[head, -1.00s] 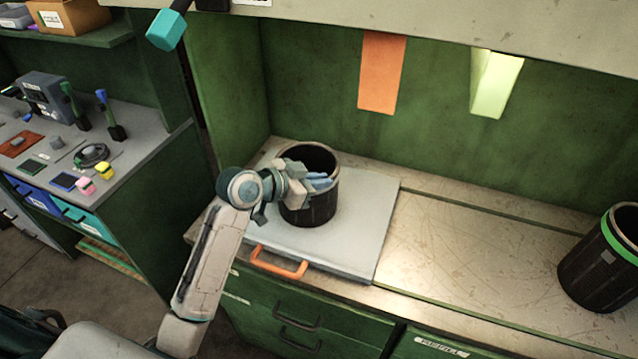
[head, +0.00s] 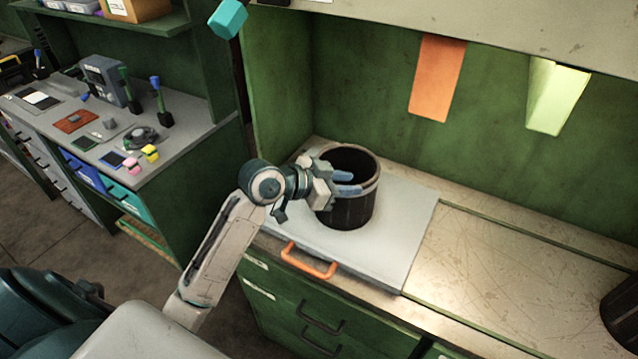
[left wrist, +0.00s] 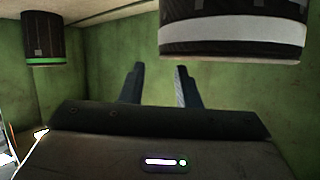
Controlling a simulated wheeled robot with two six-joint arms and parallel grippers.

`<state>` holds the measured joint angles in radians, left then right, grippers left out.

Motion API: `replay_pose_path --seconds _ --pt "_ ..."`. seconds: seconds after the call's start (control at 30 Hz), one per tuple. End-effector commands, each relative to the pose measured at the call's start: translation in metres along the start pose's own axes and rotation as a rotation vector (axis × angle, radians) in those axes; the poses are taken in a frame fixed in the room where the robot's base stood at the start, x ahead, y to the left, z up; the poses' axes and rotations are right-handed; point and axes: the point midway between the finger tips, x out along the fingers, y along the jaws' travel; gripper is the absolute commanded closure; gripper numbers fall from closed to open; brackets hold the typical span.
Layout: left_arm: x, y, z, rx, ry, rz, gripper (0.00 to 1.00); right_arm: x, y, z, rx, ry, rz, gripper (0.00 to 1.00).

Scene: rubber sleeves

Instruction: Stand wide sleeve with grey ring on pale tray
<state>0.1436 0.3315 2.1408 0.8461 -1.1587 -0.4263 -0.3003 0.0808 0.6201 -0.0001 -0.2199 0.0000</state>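The wide dark sleeve with the grey ring (head: 346,212) stands upright on the pale tray (head: 408,232), its open mouth up and the ring near its rim. It also shows large at the top right of the left wrist view (left wrist: 235,12), which looks upside down. My left gripper (head: 348,183) overlaps the sleeve's upper front in the head view. In the left wrist view its two fingers (left wrist: 158,85) are apart with only green wall between them, and the sleeve is to one side, not between them. My right gripper is not in view.
A dark sleeve with a green ring (left wrist: 55,45) shows in the left wrist view; part of a dark sleeve (head: 622,312) is at the head view's right edge. The tray has an orange handle (head: 308,262). Orange (head: 438,78) and pale green (head: 556,95) panels hang behind. The counter between is clear.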

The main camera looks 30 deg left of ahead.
Motion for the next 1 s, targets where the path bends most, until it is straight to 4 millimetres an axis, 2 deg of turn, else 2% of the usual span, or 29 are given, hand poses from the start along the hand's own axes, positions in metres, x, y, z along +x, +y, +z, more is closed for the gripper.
replay_pose_path --seconds 0.2,0.5,0.73,1.0 --pt "-0.031 -0.001 0.003 0.005 -0.005 -0.002 0.71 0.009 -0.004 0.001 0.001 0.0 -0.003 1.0" --pt "-0.063 -0.001 0.002 0.005 -0.003 -0.003 0.71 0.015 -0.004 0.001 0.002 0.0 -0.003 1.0" --pt "-0.078 -0.001 0.001 0.003 -0.002 -0.001 0.71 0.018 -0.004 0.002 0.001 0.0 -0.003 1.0" --pt "-0.084 0.0 0.0 0.001 0.0 0.0 0.71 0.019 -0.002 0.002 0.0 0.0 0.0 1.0"
